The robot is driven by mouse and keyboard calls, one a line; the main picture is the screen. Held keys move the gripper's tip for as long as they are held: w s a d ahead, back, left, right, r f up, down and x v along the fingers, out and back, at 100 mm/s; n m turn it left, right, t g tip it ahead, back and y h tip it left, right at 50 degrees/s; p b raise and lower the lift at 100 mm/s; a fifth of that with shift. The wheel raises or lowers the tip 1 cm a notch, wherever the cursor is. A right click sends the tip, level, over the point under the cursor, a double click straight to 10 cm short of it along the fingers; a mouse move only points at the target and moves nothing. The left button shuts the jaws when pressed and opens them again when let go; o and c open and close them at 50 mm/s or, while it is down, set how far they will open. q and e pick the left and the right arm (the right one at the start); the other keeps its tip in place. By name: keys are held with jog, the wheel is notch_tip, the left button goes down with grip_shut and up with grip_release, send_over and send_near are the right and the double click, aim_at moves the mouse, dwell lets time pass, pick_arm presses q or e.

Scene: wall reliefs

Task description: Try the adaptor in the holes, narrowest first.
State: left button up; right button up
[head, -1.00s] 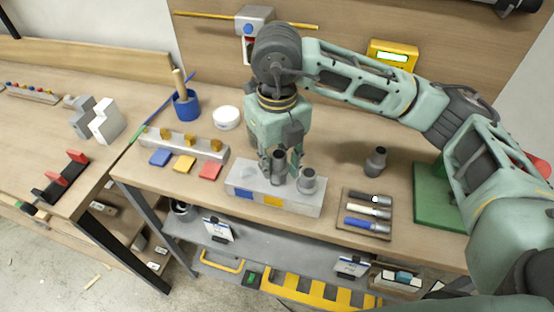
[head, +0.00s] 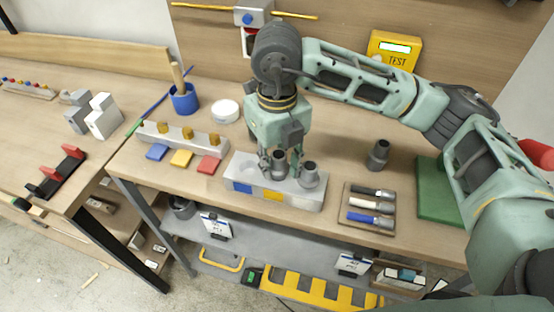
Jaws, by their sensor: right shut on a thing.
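A grey block (head: 296,197) with blue and yellow marks on its front stands near the table's front edge. Its left hole (head: 249,168) is empty. My right gripper (head: 280,168) points down over the block's middle and is shut on a dark grey adaptor (head: 280,161). The adaptor is upright, with its lower end at the block's top above the yellow mark; the fingers partly hide it, and I cannot tell how deep it is. A second grey fitting (head: 309,174) stands at the block's right end. A third dark fitting (head: 378,154) stands on the table to the right. My left gripper is not in view.
A tray of pen-like tools (head: 350,225) lies right of the block, then a green mat (head: 435,195). A rail with brass knobs (head: 180,139) and coloured tiles lie left. Behind are a blue cup (head: 184,100) and a white tin (head: 226,111). A yellow tester (head: 394,48) is on the back panel.

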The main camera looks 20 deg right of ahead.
jog(key=o, duration=1.2)
notch_tip(320, 180, up, 12)
